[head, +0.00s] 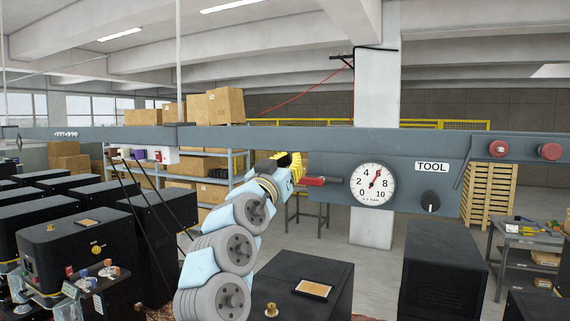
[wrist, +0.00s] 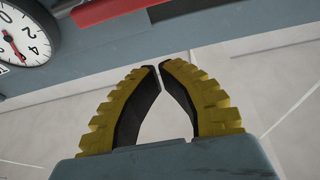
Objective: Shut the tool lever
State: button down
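The lever with a red handle (head: 313,181) lies about level along the grey overhead beam, just left of the round gauge. Its red handle (wrist: 108,9) also shows at the top of the wrist view, cut off by the frame edge. My gripper (head: 297,164) is by the handle's left end in the head view; whether it touches is unclear. In the wrist view my gripper's yellow and black fingers (wrist: 157,67) meet almost tip to tip with nothing between them, apart from the handle. A TOOL label (head: 432,167) is on the beam right of the gauge.
The gauge (head: 372,185) has a red needle pointing up and right. A black knob (head: 430,201) sits below the label, and two red buttons (head: 499,149) (head: 549,151) are farther right. Black machines (head: 440,270) stand below the beam. Open floor shows behind.

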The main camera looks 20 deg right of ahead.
aim_at(303, 181)
jog(key=shift+w+d+f+p, duration=1)
jog(key=shift+w+d+f, duration=0.3)
jog(key=shift+w, duration=0.05)
